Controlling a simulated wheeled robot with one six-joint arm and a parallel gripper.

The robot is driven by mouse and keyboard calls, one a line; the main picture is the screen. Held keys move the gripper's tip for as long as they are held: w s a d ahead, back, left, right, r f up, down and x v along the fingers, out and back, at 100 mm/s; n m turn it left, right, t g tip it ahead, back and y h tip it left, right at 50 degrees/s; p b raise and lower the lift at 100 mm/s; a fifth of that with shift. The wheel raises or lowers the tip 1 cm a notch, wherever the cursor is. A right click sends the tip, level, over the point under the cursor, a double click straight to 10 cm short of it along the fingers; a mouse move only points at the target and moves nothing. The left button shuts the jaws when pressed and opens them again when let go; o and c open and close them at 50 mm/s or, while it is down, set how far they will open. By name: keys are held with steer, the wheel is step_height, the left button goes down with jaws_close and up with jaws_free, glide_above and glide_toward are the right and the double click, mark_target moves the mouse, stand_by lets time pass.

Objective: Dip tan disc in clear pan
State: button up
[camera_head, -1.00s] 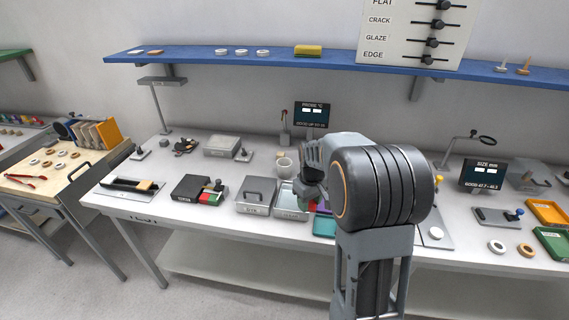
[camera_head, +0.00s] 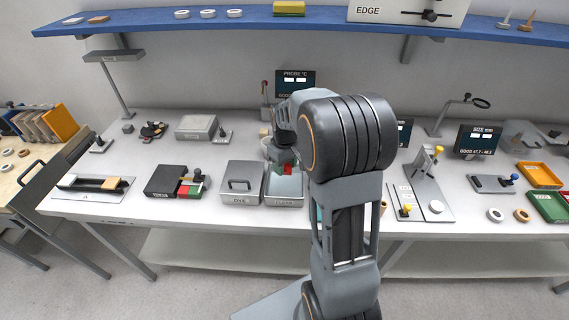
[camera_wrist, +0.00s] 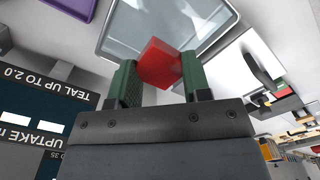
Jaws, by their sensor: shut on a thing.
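My gripper (camera_wrist: 160,75) is shut on a red block-like piece (camera_wrist: 163,62) between its green fingers. No tan disc shows in the grip; whether one is fixed to the red piece is hidden. In the head view my gripper (camera_head: 282,158) is just above the clear pan (camera_head: 285,200), a shallow metal-rimmed tray with a glassy inside. The pan also shows beyond the fingers in the wrist view (camera_wrist: 120,40). The red piece appears over the pan; I cannot tell whether it touches anything inside. A tan ring-like disc (camera_head: 521,215) lies at the right of the bench.
A black box (camera_head: 170,182) is farther left. A probe display (camera_head: 296,83) stands behind. My arm hides the bench right of the pan. The blue shelf (camera_head: 330,24) runs above.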

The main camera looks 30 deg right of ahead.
mark_target(285, 188)
steer(key=shift+f+b, duration=2.7)
steer(key=shift+f, duration=1.35)
steer(key=shift+r, duration=0.1)
step_height(285, 188, up, 10)
steer(key=p, duration=0.8)
steer(key=shift+d, duration=0.15)
stand_by(0.4)
